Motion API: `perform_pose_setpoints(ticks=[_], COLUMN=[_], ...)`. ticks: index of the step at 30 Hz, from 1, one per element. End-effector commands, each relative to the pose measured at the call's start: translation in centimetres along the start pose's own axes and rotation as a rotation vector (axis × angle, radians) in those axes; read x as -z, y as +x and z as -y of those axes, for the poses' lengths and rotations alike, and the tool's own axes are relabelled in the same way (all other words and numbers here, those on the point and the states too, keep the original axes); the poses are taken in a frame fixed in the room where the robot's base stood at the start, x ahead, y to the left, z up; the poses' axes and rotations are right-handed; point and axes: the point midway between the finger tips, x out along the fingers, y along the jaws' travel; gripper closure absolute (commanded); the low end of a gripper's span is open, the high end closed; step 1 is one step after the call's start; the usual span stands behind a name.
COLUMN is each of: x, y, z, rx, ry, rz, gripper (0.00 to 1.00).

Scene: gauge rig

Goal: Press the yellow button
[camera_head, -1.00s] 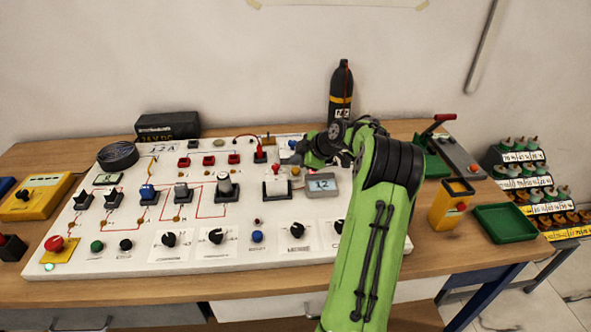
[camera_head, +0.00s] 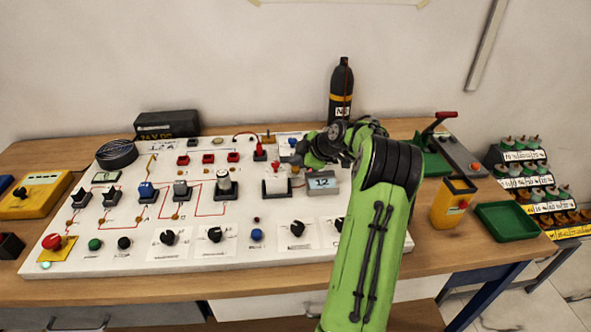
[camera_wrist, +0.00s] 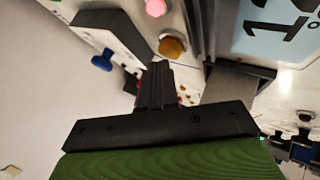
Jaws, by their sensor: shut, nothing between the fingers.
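The yellow button (camera_wrist: 172,46), amber in this light, shows in the wrist view just beyond my fingertips, between a pink-red lamp (camera_wrist: 155,7) and my gripper. My gripper (camera_wrist: 158,68) is shut and empty, its fingertips close to the button's lower left edge. I cannot tell whether they touch it. In the head view my gripper (camera_head: 301,166) is over the right part of the white panel (camera_head: 215,250), beside the small display reading 12 (camera_head: 322,182). The button is largely hidden there by my gripper.
A dark gas bottle (camera_head: 341,92) stands at the back. A yellow box (camera_head: 453,203) and green tray (camera_head: 505,222) are at the right.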

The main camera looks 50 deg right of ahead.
Motion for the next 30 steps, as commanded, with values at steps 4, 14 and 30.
perform_pose_setpoints(ticks=[4, 14, 30], x=[0.06, -0.11, -0.48], y=[-0.1, 0.13, 0.59], z=[-0.09, 0.08, 0.43], rx=[-0.001, -0.001, -0.001], ry=[0.0, 0.0, 0.0], rz=[0.0, 0.0, 0.001], gripper=[1.0, 1.0, 1.0])
